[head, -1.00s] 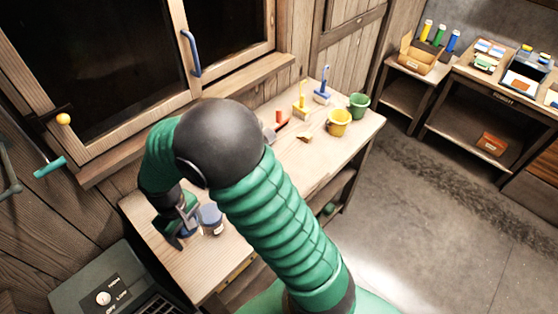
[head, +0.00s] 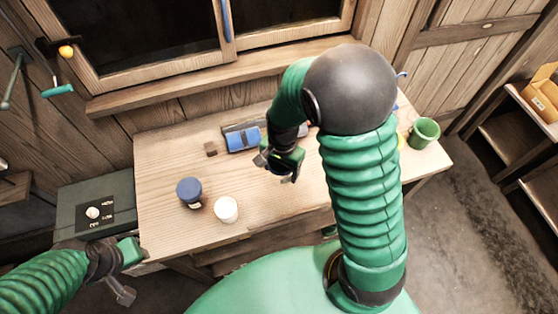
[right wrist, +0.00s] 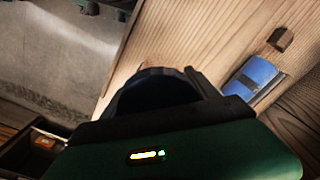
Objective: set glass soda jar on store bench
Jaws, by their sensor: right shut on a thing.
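My right gripper (head: 284,172) is over the middle of the pale wooden bench (head: 165,150). It is shut on a dark, rounded thing (right wrist: 155,88), which shows in the right wrist view and is mostly hidden by the gripper in the head view. I cannot tell if this is the glass soda jar. A blue-lidded jar (head: 189,190) and a white-topped round container (head: 226,209) stand upright at the bench's left. My left gripper (head: 122,285) is low at the left, off the bench; its jaws are unclear.
A blue case (head: 243,139) and a small brown block (head: 210,149) lie towards the back of the bench. A green bucket (head: 424,132) stands at its right end. A grey-green box with a dial (head: 92,212) is at the left. Shelves with a cardboard box (head: 544,94) stand far right.

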